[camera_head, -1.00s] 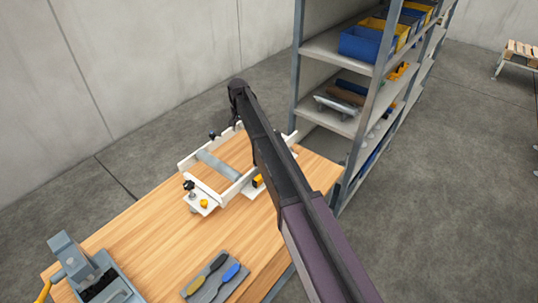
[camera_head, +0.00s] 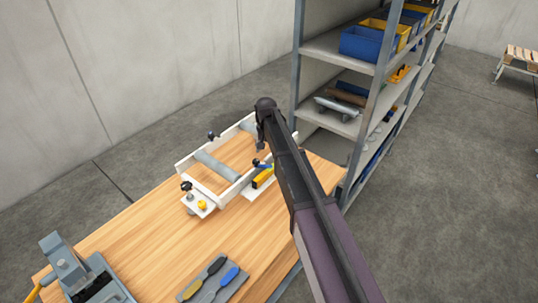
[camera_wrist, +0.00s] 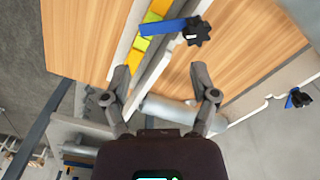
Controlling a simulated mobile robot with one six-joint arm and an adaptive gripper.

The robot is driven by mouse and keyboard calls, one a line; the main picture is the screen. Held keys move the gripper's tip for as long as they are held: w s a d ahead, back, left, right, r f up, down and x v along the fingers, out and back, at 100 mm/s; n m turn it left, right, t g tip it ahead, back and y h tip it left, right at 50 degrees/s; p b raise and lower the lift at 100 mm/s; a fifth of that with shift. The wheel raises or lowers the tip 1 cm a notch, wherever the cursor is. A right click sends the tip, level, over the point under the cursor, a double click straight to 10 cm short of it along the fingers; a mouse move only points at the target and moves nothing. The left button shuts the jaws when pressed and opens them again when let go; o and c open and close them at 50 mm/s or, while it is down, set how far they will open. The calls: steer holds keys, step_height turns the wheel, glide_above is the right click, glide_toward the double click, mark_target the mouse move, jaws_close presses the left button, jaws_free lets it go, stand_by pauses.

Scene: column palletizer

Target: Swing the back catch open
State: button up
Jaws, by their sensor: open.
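A white frame (camera_head: 227,196) with grey rollers (camera_head: 217,165) sits on the wooden bench. A blue catch bar (camera_wrist: 163,27) with a black star knob (camera_wrist: 196,31) lies across its rail beside yellow blocks (camera_wrist: 142,43) in the wrist view. It also shows in the head view (camera_head: 264,166). Another black knob with blue (camera_wrist: 298,98) is at the opposite side, also in the head view (camera_head: 211,135). I cannot tell surely which is the back catch. My gripper (camera_wrist: 160,71) is open and empty over the frame, its fingers short of the blue bar in the picture.
A third black knob (camera_head: 187,186) stands at the frame's near left corner. A shelf rack (camera_head: 328,50) stands close behind.

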steer(key=shift+s+d+f, duration=0.3)
steer(key=shift+s+d, duration=0.25)
steer(key=shift+d, duration=0.05)
steer(key=shift+s+d, duration=0.2)
steer(key=s+d+f+b, duration=0.2)
steer(key=s+d, duration=0.6)
steer(key=s, duration=0.4)
steer(key=s+d+f+n+b, duration=0.1)
steer(key=s+d+f+b, duration=0.2)
steer(key=s+d, duration=0.6)
steer(key=s, duration=0.4)
steer(key=shift+d, duration=0.25)
